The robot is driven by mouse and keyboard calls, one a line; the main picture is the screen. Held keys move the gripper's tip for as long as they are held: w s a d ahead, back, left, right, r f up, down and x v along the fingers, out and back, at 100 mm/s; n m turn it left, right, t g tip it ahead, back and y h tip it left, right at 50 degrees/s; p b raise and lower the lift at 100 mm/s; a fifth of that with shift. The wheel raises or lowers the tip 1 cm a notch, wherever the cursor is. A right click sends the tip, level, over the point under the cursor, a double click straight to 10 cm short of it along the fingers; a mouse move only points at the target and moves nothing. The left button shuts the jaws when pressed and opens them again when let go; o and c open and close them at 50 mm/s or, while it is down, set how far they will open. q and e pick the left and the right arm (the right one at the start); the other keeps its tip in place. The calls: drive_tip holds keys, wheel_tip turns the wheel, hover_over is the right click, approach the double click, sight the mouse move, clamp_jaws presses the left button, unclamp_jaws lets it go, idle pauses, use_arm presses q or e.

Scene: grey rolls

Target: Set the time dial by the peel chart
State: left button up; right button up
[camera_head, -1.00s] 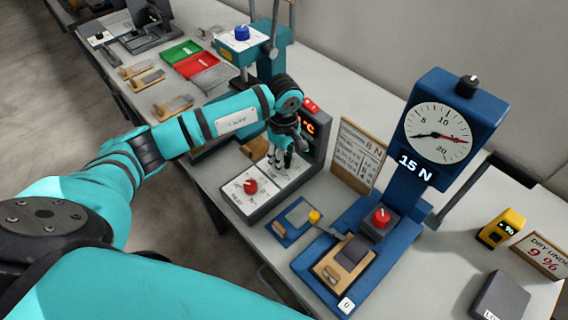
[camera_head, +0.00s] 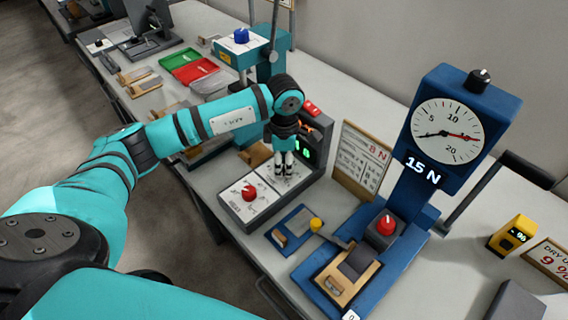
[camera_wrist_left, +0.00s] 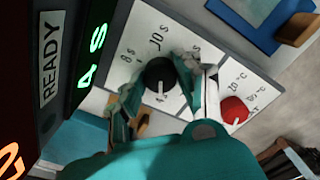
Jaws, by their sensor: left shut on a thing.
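My left gripper (camera_head: 285,172) reaches down onto the white panel of the heat unit (camera_head: 263,200). In the left wrist view, its fingers (camera_wrist_left: 160,90) are shut around the black time dial (camera_wrist_left: 160,74), which has a white pointer mark. Printed marks, such as "10 s", ring the dial. A red dial (camera_wrist_left: 234,110) sits beside it on a temperature scale; it also shows in the head view (camera_head: 249,193). A green display (camera_wrist_left: 94,48) ends in "s". The chart board (camera_head: 362,160), with a red "N" value and small unreadable rows, stands behind. My right gripper is out of view.
A blue peel tester (camera_head: 440,200) with a round gauge and "15 N" label stands right of the heat unit. Green and red trays (camera_head: 195,68) are farther back.

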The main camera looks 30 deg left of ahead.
sight(284, 165)
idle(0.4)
use_arm(q)
drive_tip(key=o, duration=1.1)
drive_tip(key=shift+o, duration=0.2)
wheel_tip(284, 165, up, 12)
